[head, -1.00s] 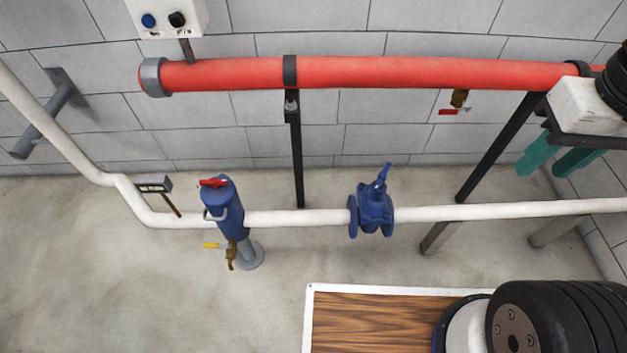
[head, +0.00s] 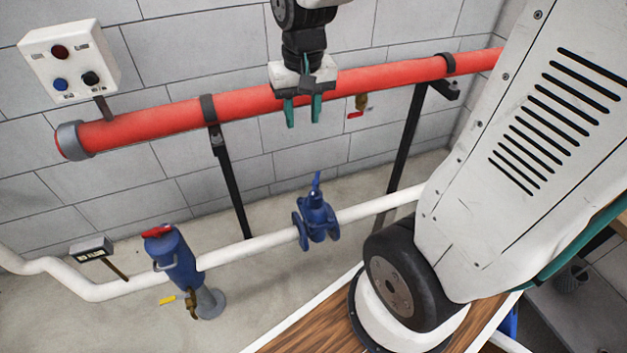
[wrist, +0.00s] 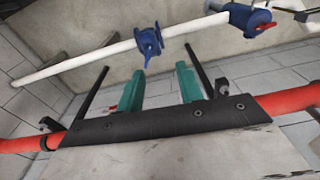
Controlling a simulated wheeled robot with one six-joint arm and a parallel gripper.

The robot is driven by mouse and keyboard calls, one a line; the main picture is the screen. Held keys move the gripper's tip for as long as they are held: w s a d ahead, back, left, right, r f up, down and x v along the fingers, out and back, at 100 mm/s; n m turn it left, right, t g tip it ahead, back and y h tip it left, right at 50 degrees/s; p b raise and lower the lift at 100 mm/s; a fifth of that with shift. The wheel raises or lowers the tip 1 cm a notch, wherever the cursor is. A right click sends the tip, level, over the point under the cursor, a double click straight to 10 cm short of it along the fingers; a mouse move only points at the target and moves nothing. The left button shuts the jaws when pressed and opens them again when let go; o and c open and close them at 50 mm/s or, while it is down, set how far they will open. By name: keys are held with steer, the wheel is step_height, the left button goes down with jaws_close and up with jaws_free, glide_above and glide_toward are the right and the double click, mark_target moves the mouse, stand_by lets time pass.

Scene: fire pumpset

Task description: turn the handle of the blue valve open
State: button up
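The blue valve (head: 317,219) sits on the white pipe near the floor, with its blue handle (head: 316,186) standing up from the top.
The red pipe (head: 160,119) runs along the wall behind my gripper. A blue cylinder with a red handle (head: 174,257) stands left of the valve. Black posts (head: 229,180) hold the red pipe. A small red-handled tap (head: 359,107) hangs under it. A control box (head: 68,62) is upper left.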

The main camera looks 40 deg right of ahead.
steer(key=w+d+f+m, duration=0.2)
steer(key=w+d+f, duration=0.3)
steer(key=w+f, duration=0.4)
steer(key=m, duration=0.4)
glide_above(316, 182)
steer(key=shift+g, duration=0.4)
step_height(316, 182, down, 21)
steer(key=shift+a, duration=0.15)
step_height(316, 182, down, 8)
steer(key=shift+r, duration=0.1)
steer(key=shift+c, duration=0.3)
jaws_close()
